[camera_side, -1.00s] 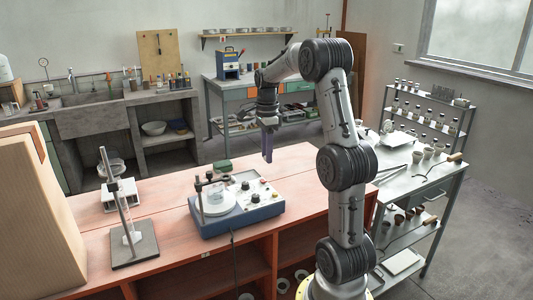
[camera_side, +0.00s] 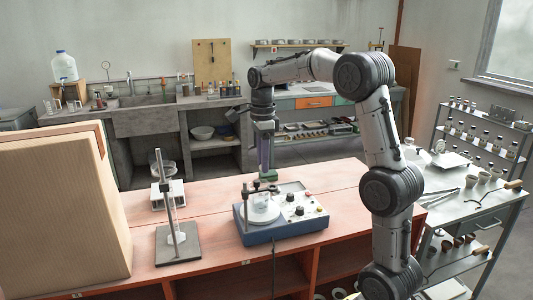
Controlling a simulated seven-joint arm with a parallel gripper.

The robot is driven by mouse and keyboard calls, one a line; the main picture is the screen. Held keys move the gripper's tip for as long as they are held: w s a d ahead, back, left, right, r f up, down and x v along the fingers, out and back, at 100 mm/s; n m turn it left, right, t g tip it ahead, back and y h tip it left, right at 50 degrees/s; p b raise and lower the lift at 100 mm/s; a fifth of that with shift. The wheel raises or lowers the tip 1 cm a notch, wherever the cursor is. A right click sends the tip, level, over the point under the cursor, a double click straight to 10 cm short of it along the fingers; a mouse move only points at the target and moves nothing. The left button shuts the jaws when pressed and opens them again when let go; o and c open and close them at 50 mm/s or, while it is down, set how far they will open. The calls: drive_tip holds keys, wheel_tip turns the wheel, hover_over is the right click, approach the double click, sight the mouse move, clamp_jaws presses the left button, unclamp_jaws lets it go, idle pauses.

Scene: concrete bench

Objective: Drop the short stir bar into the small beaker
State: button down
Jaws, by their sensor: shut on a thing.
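My gripper (camera_side: 264,168) points down above the back left of the blue stirrer unit, over the bench. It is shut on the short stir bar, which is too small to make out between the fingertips. A small clear beaker (camera_side: 262,210) appears to stand on the round white plate of the blue hotplate stirrer (camera_side: 282,222). In the picture the fingertips are almost straight above the beaker, with a gap between them. Glass and a dark clamp partly in front make the beaker's rim hard to see.
A thin post with a dark clamp (camera_side: 262,187) rises beside the plate. A stand with a tall rod (camera_side: 178,243) and a white device (camera_side: 167,194) are to the left. A large tan box (camera_side: 65,210) fills the bench's left end.

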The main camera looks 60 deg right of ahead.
drive_tip(key=shift+f, duration=1.8)
drive_tip(key=c, duration=0.5)
unclamp_jaws()
wheel_tip(320, 180, up, 14)
drive_tip(key=shift+f, duration=0.1)
